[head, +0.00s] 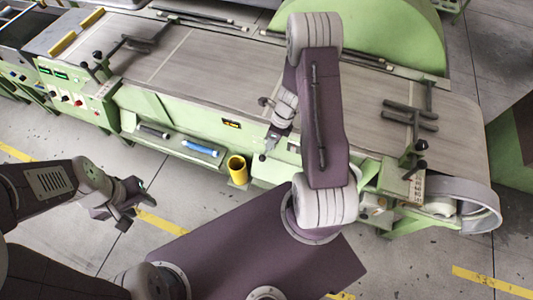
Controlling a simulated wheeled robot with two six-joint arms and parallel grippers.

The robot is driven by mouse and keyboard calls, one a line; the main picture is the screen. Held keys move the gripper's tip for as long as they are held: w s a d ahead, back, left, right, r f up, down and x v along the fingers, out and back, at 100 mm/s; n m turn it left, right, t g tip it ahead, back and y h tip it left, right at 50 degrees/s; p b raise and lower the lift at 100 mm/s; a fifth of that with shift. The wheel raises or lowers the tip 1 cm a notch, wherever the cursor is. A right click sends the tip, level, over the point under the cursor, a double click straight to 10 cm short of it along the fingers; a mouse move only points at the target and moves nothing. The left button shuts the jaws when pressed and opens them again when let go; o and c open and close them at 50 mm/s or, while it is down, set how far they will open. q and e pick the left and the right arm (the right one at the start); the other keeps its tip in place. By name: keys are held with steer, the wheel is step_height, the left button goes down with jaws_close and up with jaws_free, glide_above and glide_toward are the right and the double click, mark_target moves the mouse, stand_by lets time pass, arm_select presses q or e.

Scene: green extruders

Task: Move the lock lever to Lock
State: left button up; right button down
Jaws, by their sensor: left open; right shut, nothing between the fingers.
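A green extruder machine (180,105) with a long grey belt top runs across the head view. Black-knobbed levers (97,55) stand at its left end, and another black-knobbed lever (421,164) stands at its right end. I cannot tell which is the lock lever, and no Lock marking is readable. My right gripper (267,150) is shut and empty, hanging in front of the machine's front face near the middle. My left gripper (130,203) is open and empty, out over the floor at the left, apart from the machine. My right arm hides part of the belt and front face.
A yellow cup (237,170) and a blue tool (200,147) sit on the low front ledge. A control panel (70,95) with buttons is at the left. Black T-shaped bars (410,115) lie on the belt at the right.

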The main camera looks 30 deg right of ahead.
mark_target(263, 156)
steer(key=x, duration=0.3)
steer(key=b+x, duration=0.1)
steer(key=x, duration=0.1)
steer(key=shift+w+a+f, duration=0.15)
steer(key=shift+w+a, duration=0.05)
steer(key=shift+w, duration=0.2)
steer(key=shift+f, duration=0.35)
steer(key=shift+s+f, duration=0.15)
steer(key=shift+s, duration=0.05)
arm_select(q)
steer(key=shift+w+a+f, duration=0.1)
steer(key=shift+w+f, duration=0.15)
steer(key=shift+f, duration=0.75)
steer(key=shift+w+a+f, duration=0.1)
arm_select(e)
steer(key=shift+w, duration=0.15)
